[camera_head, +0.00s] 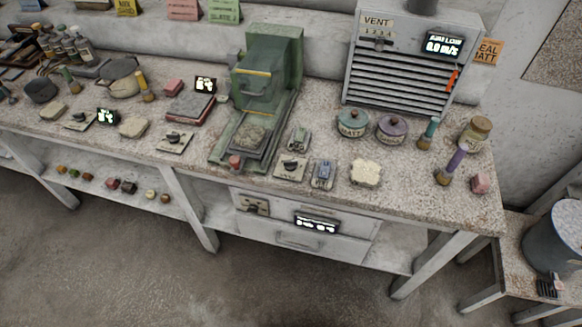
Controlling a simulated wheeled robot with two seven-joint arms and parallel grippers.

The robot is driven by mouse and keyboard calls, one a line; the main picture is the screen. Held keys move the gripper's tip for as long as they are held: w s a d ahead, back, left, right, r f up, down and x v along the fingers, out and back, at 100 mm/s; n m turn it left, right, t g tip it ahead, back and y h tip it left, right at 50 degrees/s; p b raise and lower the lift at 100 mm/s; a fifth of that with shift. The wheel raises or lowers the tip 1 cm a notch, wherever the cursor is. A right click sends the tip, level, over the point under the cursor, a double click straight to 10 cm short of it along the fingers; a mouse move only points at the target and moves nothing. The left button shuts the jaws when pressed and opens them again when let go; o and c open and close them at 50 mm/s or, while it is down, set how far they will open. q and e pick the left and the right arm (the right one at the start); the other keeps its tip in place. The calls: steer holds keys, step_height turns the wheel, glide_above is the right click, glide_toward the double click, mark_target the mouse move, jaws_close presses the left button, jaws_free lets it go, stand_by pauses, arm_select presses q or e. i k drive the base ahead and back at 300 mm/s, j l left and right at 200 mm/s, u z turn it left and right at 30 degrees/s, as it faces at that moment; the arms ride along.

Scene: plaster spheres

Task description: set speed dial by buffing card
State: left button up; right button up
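Neither of my grippers shows in the head view. Several square plates with dark dial knobs lie along the bench: one dial plate (291,168) right of the green machine (268,70), another dial plate (175,141) left of it, and a third dial plate (80,121) farther left. I cannot read which one is the speed dial.
Lidded pots, a jar and handled tools crowd the right end. Small displays stand on the bench, and another is on the drawer front (300,240). The floor (120,270) in front is clear.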

mark_target(290, 166)
steer(key=l+u, duration=0.35)
steer(key=l, duration=0.2)
steer(key=k+l+u, duration=0.1)
steer(key=l+u, duration=0.2)
steer(key=l, duration=0.2)
steer(key=k+l+u, duration=0.15)
steer(key=l+u, duration=0.2)
steer(key=l, duration=0.15)
